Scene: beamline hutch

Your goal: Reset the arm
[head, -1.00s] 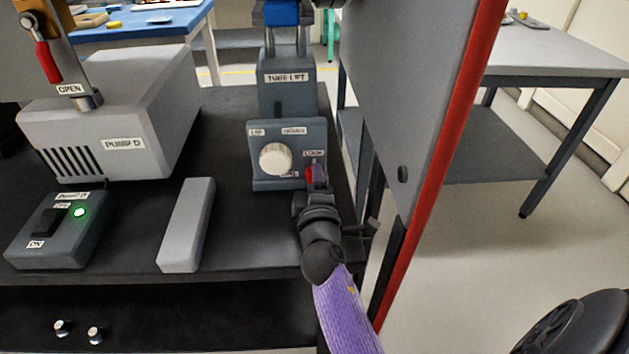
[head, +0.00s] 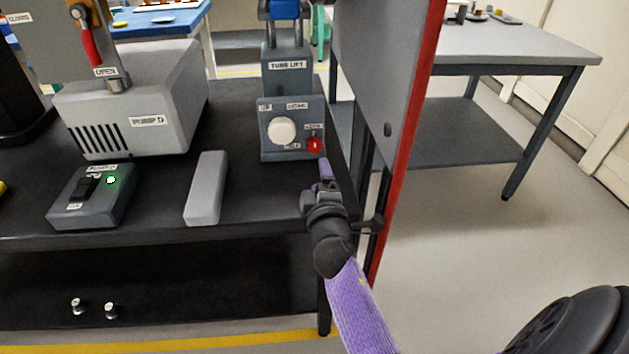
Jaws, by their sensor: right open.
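My right gripper (head: 327,172) is open and seems empty, just in front of and below the tube lift's control box (head: 290,147). Its arm, in a purple sleeve, comes up from the bottom. A red button (head: 314,145) on the lower right of the box face shows clear just above the fingertips, which look apart from it. A round white knob (head: 282,131) sits left of the button. The tube lift (head: 288,83) stands behind the box with a blue part at its top. My left gripper is out of view.
Pump D (head: 140,100) and its switch box (head: 92,195), with a lit green lamp, stand left on the black bench. A grey block (head: 207,190) lies between them and my gripper. A grey panel with a red edge (head: 408,140) rises close on the right.

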